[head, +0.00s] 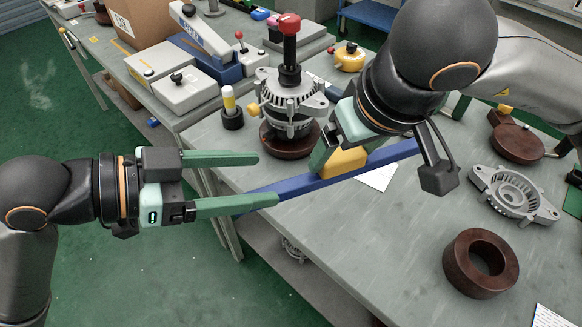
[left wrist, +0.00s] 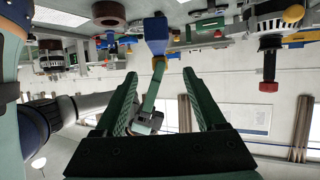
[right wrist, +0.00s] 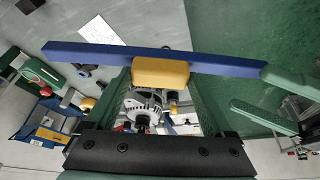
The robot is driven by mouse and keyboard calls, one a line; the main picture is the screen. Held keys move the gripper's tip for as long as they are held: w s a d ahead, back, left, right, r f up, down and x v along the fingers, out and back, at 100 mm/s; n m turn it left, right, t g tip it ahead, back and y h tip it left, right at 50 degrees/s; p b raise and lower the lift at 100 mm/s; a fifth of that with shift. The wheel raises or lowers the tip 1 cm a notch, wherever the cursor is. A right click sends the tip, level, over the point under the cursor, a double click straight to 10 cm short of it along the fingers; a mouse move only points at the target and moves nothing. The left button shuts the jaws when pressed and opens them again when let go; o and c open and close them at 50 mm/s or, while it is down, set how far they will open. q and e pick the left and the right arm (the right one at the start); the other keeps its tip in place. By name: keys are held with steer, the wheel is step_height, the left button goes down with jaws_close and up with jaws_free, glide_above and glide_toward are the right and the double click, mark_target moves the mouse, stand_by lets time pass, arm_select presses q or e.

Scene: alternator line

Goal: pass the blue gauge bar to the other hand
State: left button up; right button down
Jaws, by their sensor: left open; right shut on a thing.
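The blue gauge bar (head: 292,186) is long and flat, with a yellow block (head: 343,162) at its middle. My right gripper (head: 335,150) is shut on the yellow block and holds the bar over the table's edge; the right wrist view shows the block (right wrist: 160,72) at its fingertips. My left gripper (head: 268,180) is open, with its fingers pointing at the bar's left end. Its lower finger overlaps that end in the head view; I cannot tell whether they touch. In the left wrist view the blue bar (left wrist: 156,35) shows beyond the open fingertips.
The grey table (head: 375,250) lies below the bar. An alternator (head: 290,100) on a brown base stands behind it. A brown ring (head: 480,264) and a metal housing (head: 513,194) lie at the right. Green floor (head: 150,270) is free under my left arm.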

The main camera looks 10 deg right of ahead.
mark_target(322, 172)
arm_select(q)
steer(key=x, duration=1.2)
steer(key=shift+c, duration=0.3)
steer(key=shift+a, duration=0.1)
steer(key=c, duration=1.1)
steer(key=shift+w, duration=0.1)
steer(key=shift+w+a, duration=0.1)
steer(key=shift+w, duration=0.05)
arm_select(e)
steer(key=shift+s, duration=0.1)
arm_select(q)
steer(key=shift+r, duration=0.1)
arm_select(e)
steer(key=shift+c, duration=0.9)
jaws_free()
steer(key=shift+o, duration=0.9)
arm_select(q)
steer(key=shift+s, duration=0.25)
arm_select(e)
steer(key=v, duration=1.2)
